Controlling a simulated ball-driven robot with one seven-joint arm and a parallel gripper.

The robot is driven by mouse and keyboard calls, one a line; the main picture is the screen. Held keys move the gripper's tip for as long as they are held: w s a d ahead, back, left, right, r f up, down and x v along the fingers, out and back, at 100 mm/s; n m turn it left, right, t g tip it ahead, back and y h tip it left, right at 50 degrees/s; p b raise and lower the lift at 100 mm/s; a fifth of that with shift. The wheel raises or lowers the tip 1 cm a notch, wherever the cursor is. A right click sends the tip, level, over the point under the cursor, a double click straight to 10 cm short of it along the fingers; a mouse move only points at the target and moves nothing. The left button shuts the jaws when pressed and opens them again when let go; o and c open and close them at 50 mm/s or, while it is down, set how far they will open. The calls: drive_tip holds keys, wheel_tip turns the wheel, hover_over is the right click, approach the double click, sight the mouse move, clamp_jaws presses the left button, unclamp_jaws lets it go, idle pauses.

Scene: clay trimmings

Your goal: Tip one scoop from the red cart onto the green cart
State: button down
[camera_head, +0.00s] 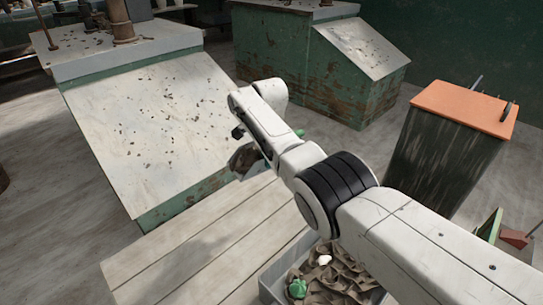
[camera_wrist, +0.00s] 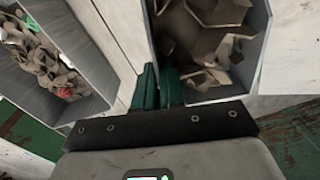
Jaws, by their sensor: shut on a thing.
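In the wrist view, the teal fingers of my gripper (camera_wrist: 160,84) are shut at the edge of a grey scoop (camera_wrist: 218,93). Brown clay trimmings (camera_wrist: 215,40) lie in this scoop. In the head view, the scoop (camera_head: 246,158) shows as a small dark shape below the end of my arm, over the edge of the planks; my fingers are hidden there. A grey-walled bin of trimmings (camera_wrist: 75,108) is at the left of the wrist view, with a few white, red and green bits. I cannot tell which cart is red or green.
Green-sided slanted benches (camera_head: 150,130) (camera_head: 290,70) stand behind. An orange-topped cabinet (camera_head: 465,105) stands at the right.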

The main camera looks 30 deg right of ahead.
drive_tip(key=shift+w+d+r+m, duration=0.5)
drive_tip(key=shift+w+d, duration=0.3)
drive_tip(key=shift+d, duration=0.05)
drive_tip(key=f+t+p, duration=0.1)
drive_tip(key=p, duration=0.4)
drive_tip(key=shift+s+f, duration=0.1)
drive_tip(key=shift+s+f+t+p, duration=0.1)
drive_tip(key=shift+f+t+p, duration=0.65)
drive_tip(key=shift+p, duration=0.3)
wheel_tip(320, 180, down, 2)
drive_tip(key=shift+s+f+t, duration=0.1)
drive_tip(key=shift+t, duration=0.55)
wheel_tip(320, 180, down, 8)
drive_tip(key=w+t+b, duration=0.1)
drive_tip(key=t+b, duration=0.9)
drive_tip(key=b, duration=0.6)
drive_tip(key=shift+w+t+y, duration=0.2)
drive_tip(key=shift+t+y, duration=0.1)
drive_tip(key=shift+t, duration=0.1)
drive_tip(key=shift+b, duration=0.3)
drive_tip(key=shift+r, duration=0.25)
